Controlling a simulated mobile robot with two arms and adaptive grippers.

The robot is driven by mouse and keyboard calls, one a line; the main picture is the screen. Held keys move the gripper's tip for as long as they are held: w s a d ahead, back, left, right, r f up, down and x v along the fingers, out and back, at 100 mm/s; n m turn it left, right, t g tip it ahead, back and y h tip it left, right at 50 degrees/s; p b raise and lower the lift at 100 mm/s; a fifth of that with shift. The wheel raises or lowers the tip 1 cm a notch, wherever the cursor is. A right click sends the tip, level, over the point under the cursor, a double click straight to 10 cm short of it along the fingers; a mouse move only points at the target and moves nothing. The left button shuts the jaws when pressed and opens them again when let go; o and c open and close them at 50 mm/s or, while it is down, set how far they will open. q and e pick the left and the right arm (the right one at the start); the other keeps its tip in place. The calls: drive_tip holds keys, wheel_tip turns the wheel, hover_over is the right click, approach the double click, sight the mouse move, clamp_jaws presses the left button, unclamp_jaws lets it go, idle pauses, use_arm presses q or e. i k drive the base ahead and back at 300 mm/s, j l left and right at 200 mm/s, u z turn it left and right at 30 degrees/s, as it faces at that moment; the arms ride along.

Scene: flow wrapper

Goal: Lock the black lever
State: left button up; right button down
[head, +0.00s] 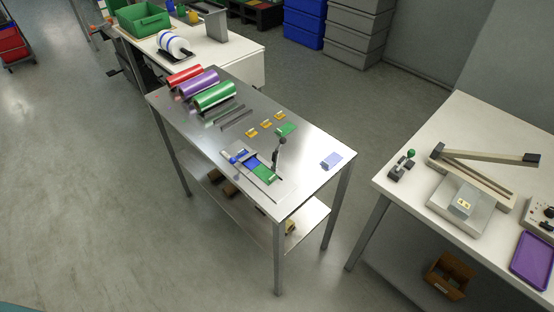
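A dark lever (278,155) stands nearly upright at the right side of a small flat fixture (239,160) on the steel table. Its top end is up, and it leans slightly. The fixture carries a blue part (241,156) and a green block (264,174) near the lever's foot. I cannot tell from this distance whether the lever is locked. Neither of my grippers is in view.
A white table (405,190) at right holds a long-armed device (480,165) and a purple tray (533,260). Floor between the tables is clear.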

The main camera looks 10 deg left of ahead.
sight(282, 140)
drive_tip(key=j+z, duration=0.35)
drive_tip(key=j, duration=0.4)
drive_tip(key=j+z, duration=0.4)
drive_tip(key=j, duration=0.35)
drive_tip(key=i+j+z, duration=0.3)
drive_tip(key=i+j, duration=0.15)
drive_tip(key=i+j+z, duration=0.25)
drive_tip(key=j, duration=0.35)
drive_tip(key=j+z, duration=0.25)
drive_tip(key=k+j+z, duration=0.15)
drive_tip(key=j+z, duration=0.15)
drive_tip(key=j, duration=0.15)
